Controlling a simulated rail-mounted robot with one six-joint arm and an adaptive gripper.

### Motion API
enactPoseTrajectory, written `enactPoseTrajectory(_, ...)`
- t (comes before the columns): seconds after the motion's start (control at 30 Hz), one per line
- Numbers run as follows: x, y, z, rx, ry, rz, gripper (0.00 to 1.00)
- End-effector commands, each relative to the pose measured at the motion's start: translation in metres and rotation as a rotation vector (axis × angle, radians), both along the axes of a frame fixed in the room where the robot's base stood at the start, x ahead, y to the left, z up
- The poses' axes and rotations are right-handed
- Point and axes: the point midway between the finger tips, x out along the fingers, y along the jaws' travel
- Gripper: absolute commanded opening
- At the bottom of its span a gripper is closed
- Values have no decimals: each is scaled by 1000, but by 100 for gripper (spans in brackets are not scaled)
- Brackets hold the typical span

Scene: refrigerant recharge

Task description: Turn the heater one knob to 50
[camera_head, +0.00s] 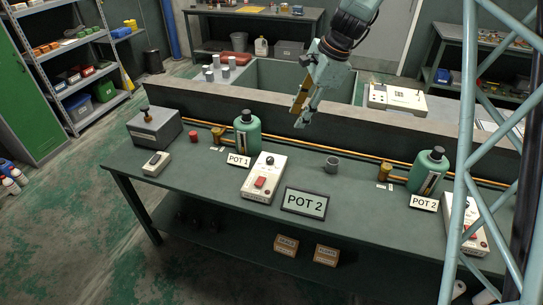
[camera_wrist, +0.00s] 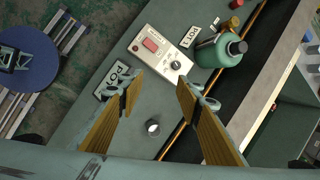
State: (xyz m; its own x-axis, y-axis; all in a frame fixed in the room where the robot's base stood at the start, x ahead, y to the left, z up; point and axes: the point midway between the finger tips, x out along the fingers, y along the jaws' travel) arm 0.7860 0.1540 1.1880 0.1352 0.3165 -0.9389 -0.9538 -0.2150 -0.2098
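The heater one box (camera_head: 264,178) is white with a red switch and a black knob (camera_head: 270,160). It stands on the green bench in front of the green bottle labelled POT 1. In the wrist view the heater box (camera_wrist: 156,48) and its knob (camera_wrist: 175,65) show ahead of the fingers; the knob's setting is too small to read. My gripper (camera_head: 299,112) is in the air above the bench's back ledge, to the right of the heater and apart from it. In the wrist view my gripper (camera_wrist: 155,92) has its two fingers wide apart with nothing between them.
The POT 1 bottle (camera_head: 246,134) stands close behind the heater. A black-framed POT 2 sign (camera_head: 305,202) and a grey cup (camera_head: 331,165) are to its right. A second heater (camera_head: 466,225) and bottle (camera_head: 428,172) stand at the right. A pipe runs along the back ledge.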

Motion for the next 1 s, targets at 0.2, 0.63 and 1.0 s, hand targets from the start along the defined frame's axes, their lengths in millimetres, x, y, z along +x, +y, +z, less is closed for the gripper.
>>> enactPoseTrajectory(0.2,30,11,-35,28,47,-94,32)
enactPoseTrajectory(0.63,79,31,-111,78,141,-290,32)
enactPoseTrajectory(1.0,105,43,-166,107,202,-418,32)
